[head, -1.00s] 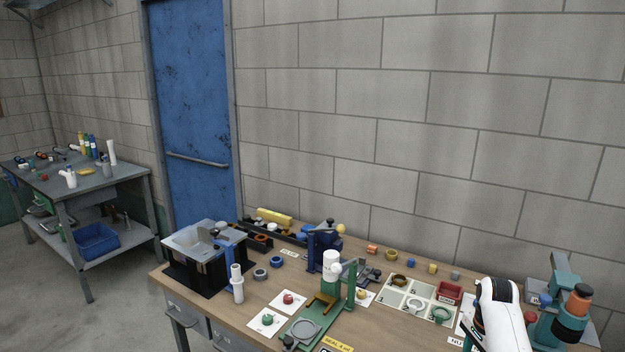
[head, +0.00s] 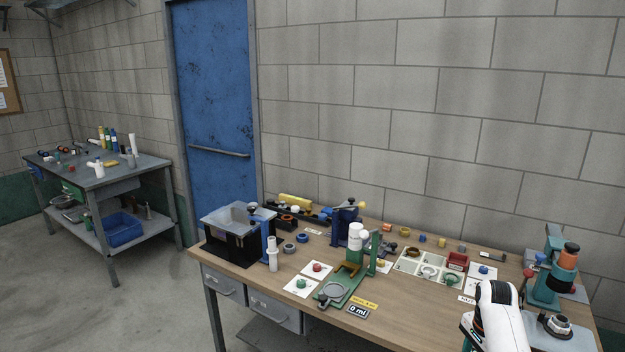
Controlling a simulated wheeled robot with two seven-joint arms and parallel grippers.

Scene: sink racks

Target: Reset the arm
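My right arm (head: 499,318) comes in at the bottom right of the head view, a white and black link over the front edge of the wooden workbench (head: 395,323). Its gripper and fingertips are not visible. My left arm and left gripper are not in view. No gripper can be seen touching any object on the bench.
The bench holds a black box with a clear lid (head: 236,224), a green stand (head: 349,277), a blue press (head: 344,226), a white compartment tray (head: 407,265) and a teal device (head: 549,275).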

